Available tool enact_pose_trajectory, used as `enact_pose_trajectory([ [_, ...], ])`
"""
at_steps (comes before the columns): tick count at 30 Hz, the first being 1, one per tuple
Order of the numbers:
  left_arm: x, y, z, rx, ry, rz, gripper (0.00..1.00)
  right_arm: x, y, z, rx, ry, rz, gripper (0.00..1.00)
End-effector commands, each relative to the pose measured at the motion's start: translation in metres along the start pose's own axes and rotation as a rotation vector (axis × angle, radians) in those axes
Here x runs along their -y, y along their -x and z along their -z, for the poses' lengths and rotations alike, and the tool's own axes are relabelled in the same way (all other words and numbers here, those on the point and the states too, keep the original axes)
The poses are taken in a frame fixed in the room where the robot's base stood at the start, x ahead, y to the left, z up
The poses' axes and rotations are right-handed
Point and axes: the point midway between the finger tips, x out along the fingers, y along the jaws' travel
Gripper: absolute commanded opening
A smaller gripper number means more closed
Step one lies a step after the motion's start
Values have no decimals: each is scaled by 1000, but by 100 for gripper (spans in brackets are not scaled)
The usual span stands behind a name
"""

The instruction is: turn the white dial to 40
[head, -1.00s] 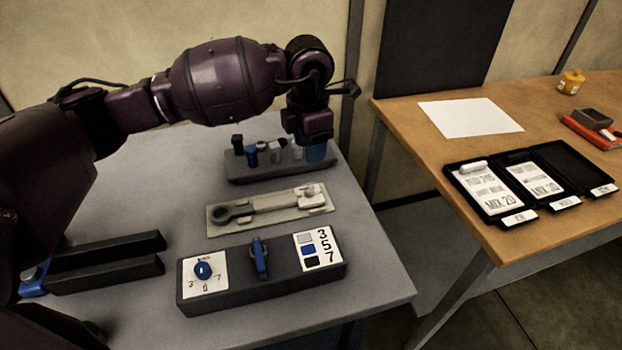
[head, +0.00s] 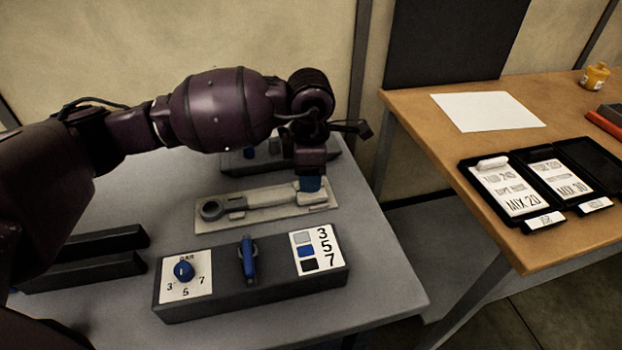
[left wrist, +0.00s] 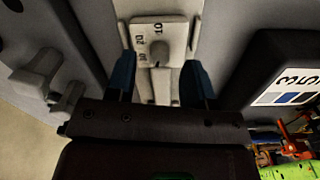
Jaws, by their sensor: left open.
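My left gripper (head: 311,184) points down over the right end of a pale torque-wrench-like tool (head: 240,203) on a beige plate. In the left wrist view its two blue fingers (left wrist: 159,82) are apart, with the tool's end between and beyond them. In the head view my gripper hides this end. My right gripper is not in view.
A dark box (head: 270,288) with a blue dial (head: 184,270), a blue lever (head: 248,260) and a 3-5-7 colour card stands in front. A dark rack (head: 240,165) stands behind. Two black bars (head: 85,272) lie left. A wooden table (head: 440,110) is at right, across a gap.

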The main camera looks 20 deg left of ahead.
Motion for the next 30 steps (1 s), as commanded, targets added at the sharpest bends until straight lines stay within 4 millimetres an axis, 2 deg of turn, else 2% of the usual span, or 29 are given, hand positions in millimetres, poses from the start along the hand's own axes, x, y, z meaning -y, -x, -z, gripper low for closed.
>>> enact_pose_trajectory([
  [1, 0, -8, 0, -1, 1, 4, 48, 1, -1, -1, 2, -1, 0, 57],
  [6, 0, -19, 0, 0, 1, 1, 48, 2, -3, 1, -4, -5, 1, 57],
  [17, 0, -21, 0, 1, 1, -1, 47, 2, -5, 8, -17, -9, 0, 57],
  [26, 0, -21, 0, 1, 1, -1, 1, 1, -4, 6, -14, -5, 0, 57],
  [30, 0, -20, 0, 1, 15, -2, 0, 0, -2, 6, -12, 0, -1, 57],
])
